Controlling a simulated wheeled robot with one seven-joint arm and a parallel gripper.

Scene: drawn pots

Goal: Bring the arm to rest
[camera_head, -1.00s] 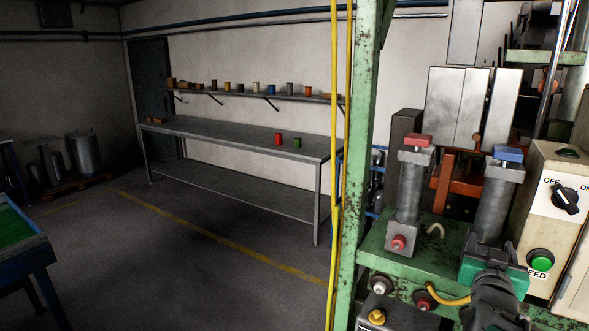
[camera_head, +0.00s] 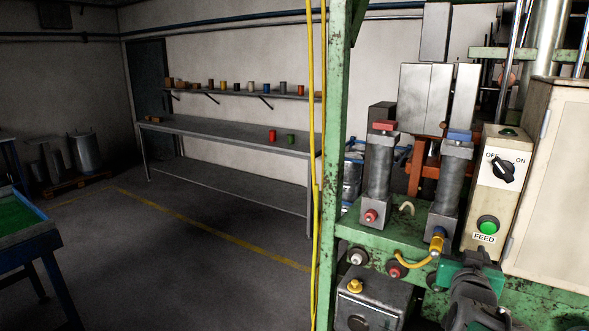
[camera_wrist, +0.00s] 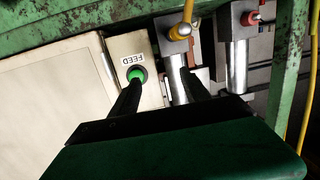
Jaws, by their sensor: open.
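My gripper (camera_head: 462,264) has a green body and dark fingers. In the head view it is low at the right, in front of the green machine bench, below the right cylinder. In the wrist view my gripper (camera_wrist: 160,90) shows two spread fingers with nothing between them. One fingertip overlaps the green FEED button (camera_wrist: 136,74) in the picture; I cannot tell if it touches. The button (camera_head: 487,224) shows clear of the fingers in the head view. My dark forearm comes up from the bottom edge.
The green bench (camera_head: 385,238) carries a red-capped cylinder (camera_head: 377,170) and a blue-capped cylinder (camera_head: 452,190). A yellow hose (camera_head: 410,262) ends in a yellow plug (camera_head: 437,243) at the latter's base. A cream cabinet (camera_head: 555,190) stands right. A green post (camera_head: 333,180) stands left; open floor (camera_head: 200,270) lies beyond.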

